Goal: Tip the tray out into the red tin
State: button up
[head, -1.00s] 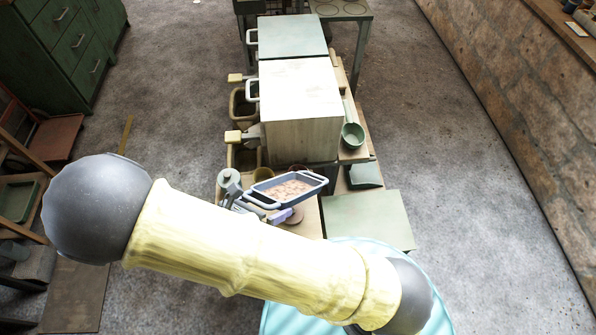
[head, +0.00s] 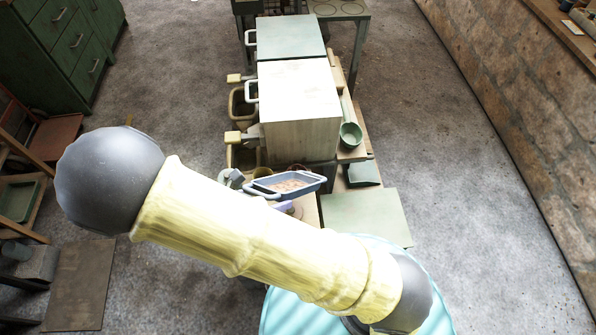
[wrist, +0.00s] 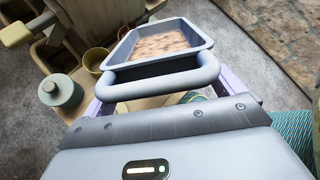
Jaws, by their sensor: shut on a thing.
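The tray (head: 314,184) is blue-grey with a loop handle at each end and holds a layer of brown pieces (head: 291,186). In the wrist view, the tray (wrist: 206,38) stretches ahead of my gripper (wrist: 165,92), which is shut on its near handle. The tray is held up over the bench end, with the brown pieces still inside. A reddish rim (wrist: 124,32), likely the red tin, shows just left of the tray in the wrist view. It is mostly hidden behind the tray in the head view.
A yellow bowl (wrist: 97,60) and a lidded green pot (wrist: 60,92) stand left of the tray. A large pale box (head: 300,105) stands behind it, with a green bowl (head: 351,135) at its right. A flat green surface (head: 366,218) lies to the right.

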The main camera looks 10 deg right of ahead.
jog(key=shift+w+d+r+p, duration=0.4)
jog(key=shift+d+r+p, duration=0.05)
jog(key=shift+d+p, duration=0.05)
jog(key=shift+r, duration=0.1)
jog(key=shift+w+a+r+g+p, duration=0.15)
jog(key=shift+w+g+p, duration=0.05)
jog(key=shift+g+p, duration=0.2)
jog(key=shift+w+d+r+n+g+y+p, duration=0.2)
jog(key=shift+w+r+g+p, duration=0.3)
jog(key=shift+p, duration=0.65)
jog(key=shift+w+d+r+n+g+y+p, duration=0.25)
jog(key=shift+w+r+p, duration=0.35)
jog(key=shift+p, duration=0.55)
jog(key=shift+w+d+r+n+g+y+p, duration=0.2)
jog(key=shift+w+r+g+p, duration=0.35)
jog(key=shift+p, duration=0.6)
jog(key=shift+w+d+r+g+y+p, duration=0.2)
jog(key=shift+w+r+g+p, duration=0.6)
jog(key=shift+p, duration=1.7)
jog(key=shift+w+p, duration=0.3)
jog(key=shift+p, duration=0.05)
